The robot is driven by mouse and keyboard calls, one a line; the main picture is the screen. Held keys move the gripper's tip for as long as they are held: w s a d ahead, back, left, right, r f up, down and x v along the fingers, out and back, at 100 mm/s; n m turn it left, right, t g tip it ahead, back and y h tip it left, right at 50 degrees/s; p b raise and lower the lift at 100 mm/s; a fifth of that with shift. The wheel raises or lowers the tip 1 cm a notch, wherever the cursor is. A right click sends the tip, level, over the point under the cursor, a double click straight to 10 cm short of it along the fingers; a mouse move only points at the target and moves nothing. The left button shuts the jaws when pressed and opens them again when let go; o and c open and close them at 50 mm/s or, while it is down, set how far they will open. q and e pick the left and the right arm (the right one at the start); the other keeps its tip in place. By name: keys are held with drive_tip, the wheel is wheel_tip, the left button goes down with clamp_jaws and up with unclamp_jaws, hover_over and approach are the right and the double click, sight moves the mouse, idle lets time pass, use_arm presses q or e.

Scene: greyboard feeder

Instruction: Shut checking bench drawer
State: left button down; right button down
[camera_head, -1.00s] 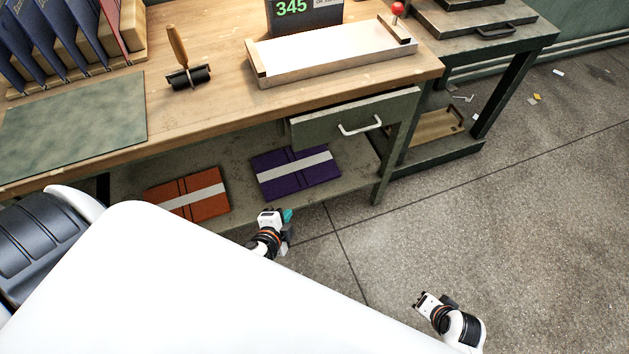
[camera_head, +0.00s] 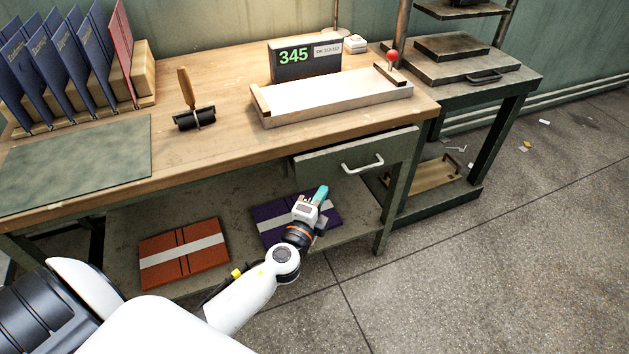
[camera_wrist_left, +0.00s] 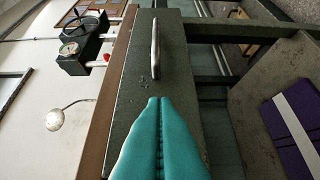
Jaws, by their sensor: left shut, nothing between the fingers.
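The checking bench drawer (camera_head: 322,166) is a dark green front under the right end of the wooden bench top, with a pale bar handle (camera_head: 362,165). Its left edge appears to stand slightly out from the bench; how far is unclear. My left gripper (camera_head: 322,192), with teal fingers, is shut and empty, below and left of the handle in the head view. In the left wrist view the drawer front (camera_wrist_left: 138,85) and handle (camera_wrist_left: 155,47) lie ahead of the shut fingers (camera_wrist_left: 159,101). Contact cannot be told. My right gripper is out of view.
The bench top (camera_head: 225,140) holds a white tray (camera_head: 340,103), a roller (camera_head: 194,117), a display (camera_head: 305,60) and blue folders (camera_head: 60,70). Orange (camera_head: 184,257) and purple (camera_head: 268,226) folders lie on the lower shelf. Open floor (camera_head: 480,290) is at right.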

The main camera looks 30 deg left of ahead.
sight(320, 173)
use_arm(q)
drive_tip(key=shift+w+a, duration=1.35)
drive_tip(key=shift+a, duration=0.25)
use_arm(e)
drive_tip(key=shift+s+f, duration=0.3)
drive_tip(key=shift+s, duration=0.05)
use_arm(q)
drive_tip(key=shift+a, duration=0.1)
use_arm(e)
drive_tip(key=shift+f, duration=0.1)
